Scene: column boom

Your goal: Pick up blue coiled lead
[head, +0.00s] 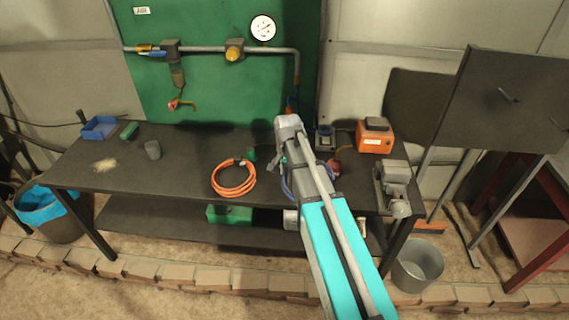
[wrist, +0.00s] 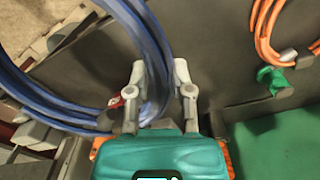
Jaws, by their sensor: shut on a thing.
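The blue coiled lead (wrist: 152,55) fills the upper left of the wrist view as a thick ring of several blue loops. My gripper (wrist: 158,72) is shut on one side of the ring, with its grey fingers on either side of the strands. In the head view the blue lead (head: 287,188) shows only in part beside my arm, which hides the rest of it. My gripper is hidden behind the arm there. I cannot tell whether the lead touches the bench.
An orange coil (head: 233,178) lies on the dark bench (head: 190,173) left of my arm. A orange box (head: 374,135) and a grey vise (head: 393,185) stand to the right. A green panel with pipe and gauge (head: 263,27) rises behind.

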